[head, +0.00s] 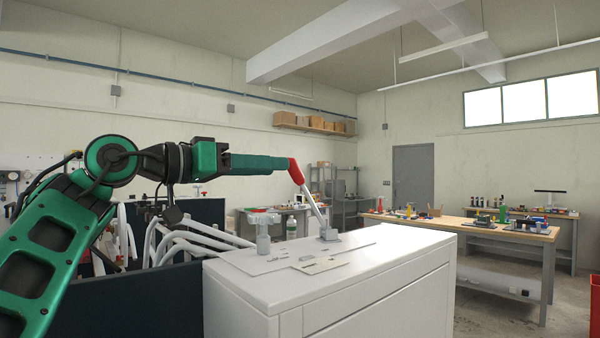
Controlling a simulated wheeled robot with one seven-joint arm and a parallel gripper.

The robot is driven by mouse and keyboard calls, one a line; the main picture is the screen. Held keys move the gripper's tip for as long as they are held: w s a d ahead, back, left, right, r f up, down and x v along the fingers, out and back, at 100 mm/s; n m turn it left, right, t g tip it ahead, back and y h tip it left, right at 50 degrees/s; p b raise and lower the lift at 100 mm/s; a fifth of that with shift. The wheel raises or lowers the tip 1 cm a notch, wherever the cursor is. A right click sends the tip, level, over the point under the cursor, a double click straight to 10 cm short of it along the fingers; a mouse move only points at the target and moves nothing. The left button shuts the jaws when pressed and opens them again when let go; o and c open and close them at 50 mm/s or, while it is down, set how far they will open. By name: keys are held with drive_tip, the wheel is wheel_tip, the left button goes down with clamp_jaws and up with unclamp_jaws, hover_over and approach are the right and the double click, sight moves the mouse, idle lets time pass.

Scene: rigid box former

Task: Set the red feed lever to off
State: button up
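The red feed lever (297,172) is a red grip on a thin grey rod. The rod slants down to the right to a small grey pivot block (329,234) on top of the white machine cabinet. The lever leans to the left in the picture. My gripper (284,164) is seen side-on at the end of my green arm, level with the red grip. Its tip meets or overlaps the grip's left side. Whether the fingers are closed around the grip cannot be told from this angle.
A grey post (263,236) stands on the white cabinet (345,290), left of the lever's pivot. Flat plates (322,264) with small markings lie on the top. White curved tubes (190,246) and a dark panel are at the left. A wooden workbench (455,227) stands behind right.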

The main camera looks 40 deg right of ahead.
hover_over(308, 197)
drive_tip(key=w+d, duration=0.1)
drive_tip(key=w, duration=0.1)
drive_tip(key=shift+s+d, duration=0.1)
drive_tip(key=shift+s, duration=0.15)
clamp_jaws()
